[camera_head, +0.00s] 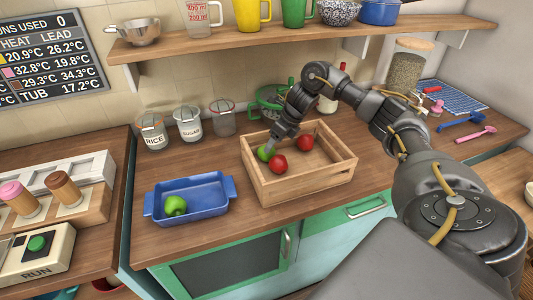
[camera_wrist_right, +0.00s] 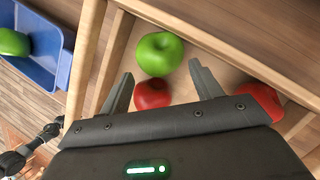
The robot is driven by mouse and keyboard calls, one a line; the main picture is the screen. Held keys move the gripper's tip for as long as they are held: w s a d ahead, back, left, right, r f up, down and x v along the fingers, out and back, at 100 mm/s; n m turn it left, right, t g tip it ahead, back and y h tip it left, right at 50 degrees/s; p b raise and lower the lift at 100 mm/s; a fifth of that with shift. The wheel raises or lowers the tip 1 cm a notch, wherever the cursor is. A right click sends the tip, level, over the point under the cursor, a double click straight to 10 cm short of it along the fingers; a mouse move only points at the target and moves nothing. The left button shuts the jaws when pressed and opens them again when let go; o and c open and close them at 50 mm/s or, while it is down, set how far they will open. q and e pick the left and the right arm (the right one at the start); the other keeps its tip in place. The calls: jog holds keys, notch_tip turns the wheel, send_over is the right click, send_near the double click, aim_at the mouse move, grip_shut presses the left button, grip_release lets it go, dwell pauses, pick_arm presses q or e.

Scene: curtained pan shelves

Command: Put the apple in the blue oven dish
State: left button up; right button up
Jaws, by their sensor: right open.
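My right gripper (camera_head: 270,144) points down into the wooden crate (camera_head: 310,183), open and empty. A green apple (camera_head: 264,153) lies in the crate right by its fingertips. In the right wrist view the green apple (camera_wrist_right: 160,53) is just beyond the open fingers (camera_wrist_right: 160,76), and a red apple (camera_wrist_right: 152,95) shows between them, partly hidden by the gripper body. That view also shows another red apple (camera_wrist_right: 262,98) at the right. In the head view the red apples (camera_head: 278,164) (camera_head: 305,142) sit in the crate. The blue oven dish (camera_head: 207,210) stands left of the crate, holding a green fruit (camera_head: 175,205). My left gripper is out of view.
Rice, sugar and empty jars (camera_head: 188,123) stand behind the dish. A shelf (camera_head: 205,48) with cups hangs above. Counter between dish and crate is narrow.

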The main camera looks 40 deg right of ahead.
jog(key=shift+s+a, duration=0.1)
jog(key=p+x, duration=0.2)
jog(key=x, duration=0.2)
jog(key=shift+f+p, duration=0.3)
jog(key=shift+w+f, duration=0.2)
jog(key=shift+f, duration=0.1)
jog(key=shift+a, duration=0.1)
jog(key=shift+c, duration=0.4)
jog(key=c, duration=0.7)
jog(key=shift+r, duration=0.1)
